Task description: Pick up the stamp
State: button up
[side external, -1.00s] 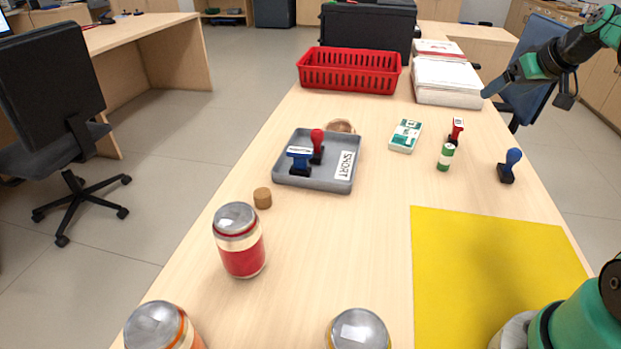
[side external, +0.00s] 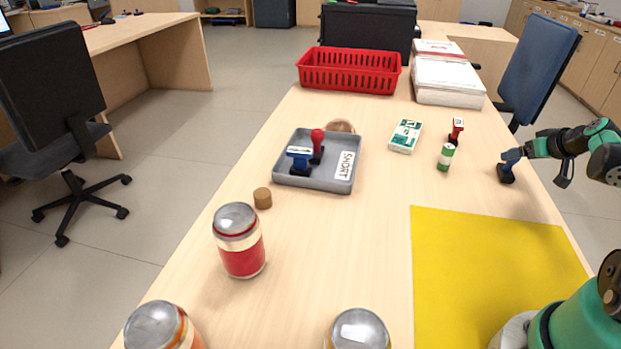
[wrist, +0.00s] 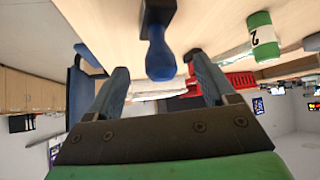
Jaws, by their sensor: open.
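A stamp with a blue handle and black base (side external: 506,174) stands upright near the counter's right edge. My gripper (side external: 511,158) is at its handle and hides most of it in the side view. In the wrist view the blue handle (wrist: 160,58) shows between the two spread fingers of my gripper (wrist: 158,68), with a gap on each side. The gripper is open and holds nothing. Another stamp, red (side external: 457,129), stands to the left behind. A blue stamp (side external: 299,158) and a red stamp (side external: 317,145) are in the grey tray (side external: 310,183) marked SHORT.
A green and white cylinder (side external: 445,157) stands left of the blue-handled stamp, also in the wrist view (wrist: 262,38). A green and white box (side external: 406,136) lies beyond it. A yellow mat (side external: 490,270) is in front. A red basket (side external: 349,72) and paper stacks (side external: 447,82) are behind.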

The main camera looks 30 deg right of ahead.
jog(key=shift+x, duration=2.6)
grip_shut()
